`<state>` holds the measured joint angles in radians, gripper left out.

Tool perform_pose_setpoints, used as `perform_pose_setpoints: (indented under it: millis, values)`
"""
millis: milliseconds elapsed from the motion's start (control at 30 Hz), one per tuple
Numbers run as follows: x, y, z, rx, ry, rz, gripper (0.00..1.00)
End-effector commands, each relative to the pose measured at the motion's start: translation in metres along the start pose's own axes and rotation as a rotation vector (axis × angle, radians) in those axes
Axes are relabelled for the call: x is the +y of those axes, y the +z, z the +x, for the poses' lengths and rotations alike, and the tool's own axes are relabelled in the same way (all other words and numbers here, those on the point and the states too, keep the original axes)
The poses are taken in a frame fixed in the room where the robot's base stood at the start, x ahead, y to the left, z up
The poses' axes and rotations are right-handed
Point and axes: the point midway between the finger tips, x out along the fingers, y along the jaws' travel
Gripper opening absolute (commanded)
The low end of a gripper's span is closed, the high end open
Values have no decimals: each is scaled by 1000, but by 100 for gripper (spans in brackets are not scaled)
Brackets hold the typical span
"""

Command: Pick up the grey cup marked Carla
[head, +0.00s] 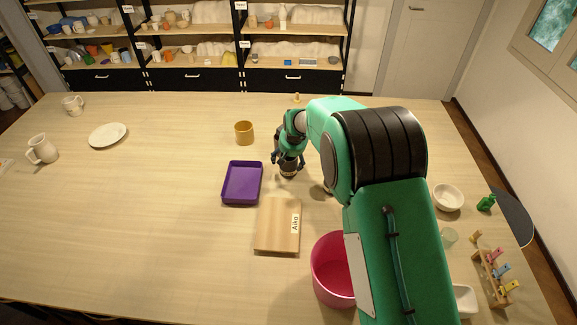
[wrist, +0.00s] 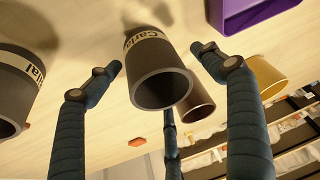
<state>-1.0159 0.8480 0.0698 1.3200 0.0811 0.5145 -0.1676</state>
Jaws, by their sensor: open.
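The grey cup marked Carla (wrist: 160,84) shows in the middle of the wrist view, its pale name band near the far end and its dark mouth toward the camera. My gripper (wrist: 156,58) is open, with fingers on both sides of this cup and a third finger below it in the picture. I cannot tell whether any finger touches it. In the head view my gripper (head: 287,160) is low over the table, mostly covering a dark cup (head: 289,172). A second grey cup (wrist: 18,88) with a partly cut-off name band is at the wrist view's left edge.
A brown cup (wrist: 196,103) stands close behind the Carla cup. An ochre cup (head: 244,132) and a purple tray (head: 228,183) are left of my gripper. A board labelled Aiko (head: 277,240) and a pink bucket (head: 331,270) are nearer. The table's left middle is clear.

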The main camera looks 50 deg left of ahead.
Motion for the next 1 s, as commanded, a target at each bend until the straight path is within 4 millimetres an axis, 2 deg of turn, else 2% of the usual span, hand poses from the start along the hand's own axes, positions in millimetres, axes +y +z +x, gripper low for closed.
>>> perform_pose_setpoints:
  millis: [67,333,733,1000]
  values:
    - [0,0,0,0,0,0,81]
    - [0,0,0,0,0,0,30]
    - [0,-2,-4,2,0,0,30]
    - [0,-12,-27,2,0,0,30]
